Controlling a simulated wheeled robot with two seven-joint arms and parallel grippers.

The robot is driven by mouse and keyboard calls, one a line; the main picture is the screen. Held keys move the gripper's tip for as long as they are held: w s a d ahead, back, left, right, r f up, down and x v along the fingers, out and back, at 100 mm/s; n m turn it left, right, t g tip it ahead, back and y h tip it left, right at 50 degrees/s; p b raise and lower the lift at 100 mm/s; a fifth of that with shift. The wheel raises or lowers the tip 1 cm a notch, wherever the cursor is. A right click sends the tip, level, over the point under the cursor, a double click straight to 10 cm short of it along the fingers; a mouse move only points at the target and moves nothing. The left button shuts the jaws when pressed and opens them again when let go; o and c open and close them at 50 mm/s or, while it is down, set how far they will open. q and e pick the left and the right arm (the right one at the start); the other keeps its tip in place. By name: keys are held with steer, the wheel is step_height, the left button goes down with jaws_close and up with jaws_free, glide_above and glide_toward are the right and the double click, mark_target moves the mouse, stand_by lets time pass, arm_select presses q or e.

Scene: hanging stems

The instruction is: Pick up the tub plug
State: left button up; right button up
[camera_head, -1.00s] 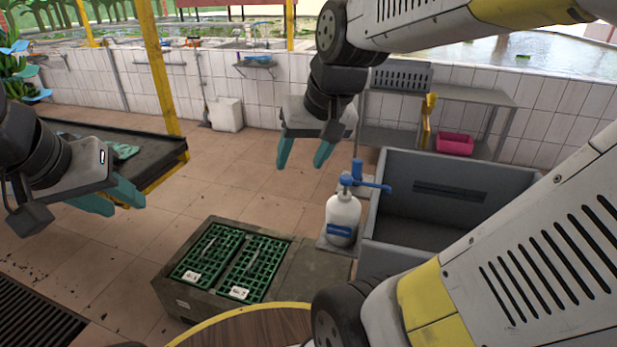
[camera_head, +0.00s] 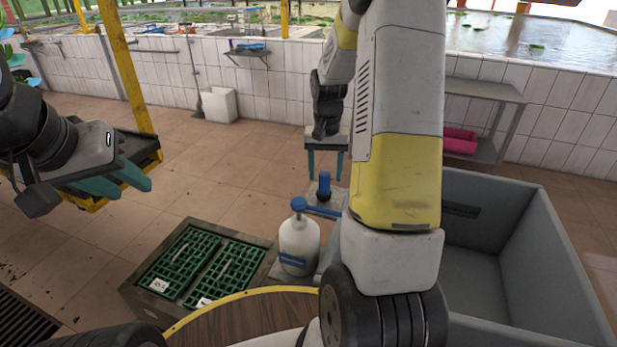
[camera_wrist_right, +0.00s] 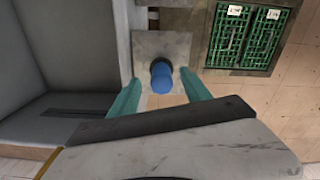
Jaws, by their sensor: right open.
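The tub plug appears to be the small blue-topped piece with a dark base (camera_head: 324,186). It stands upright on a grey plate beside the grey tub, behind the white pump bottle. In the right wrist view the plug (camera_wrist_right: 161,77) shows between the teal fingertips. My right gripper (camera_head: 325,166) is open and empty, above the plug in the head view. In the right wrist view the gripper (camera_wrist_right: 160,84) has one finger on each side of the plug, apart from it. My left gripper (camera_head: 122,181) is open and empty at the left, far from the plug.
The white bottle with a blue pump (camera_head: 298,242) stands close in front of the plug. The grey tub (camera_head: 545,265) is at right. A crate box with green grids (camera_head: 195,268) is at left of the bottle. A metal shelf (camera_head: 485,90) stands behind.

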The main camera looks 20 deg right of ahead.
mark_target(324, 184)
steer(key=f, duration=0.5)
steer(key=shift+w, duration=0.25)
jaws_close()
